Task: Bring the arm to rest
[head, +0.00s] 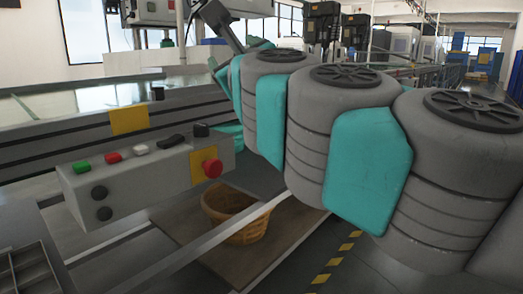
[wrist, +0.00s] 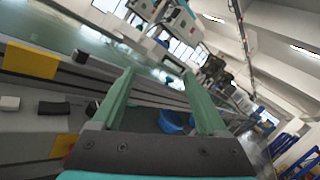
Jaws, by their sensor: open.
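My arm, grey with teal covers, fills the right half of the head view and stretches back over the side of the tank. My gripper (wrist: 160,72) shows in the wrist view as two green fingers spread wide apart, with nothing held between them. In the head view I cannot make out its fingers behind the arm links. In the wrist view, a blue object (wrist: 172,122) appears beyond the fingers, partly hidden; I cannot tell what it is.
A grey control box (head: 140,180) with coloured buttons and a red knob (head: 212,168) stands left of my arm. Behind it is the long tank wall (head: 60,130). A wicker basket (head: 240,215) sits low on a brown board (head: 185,235). A slotted tray (head: 25,275) is at lower left.

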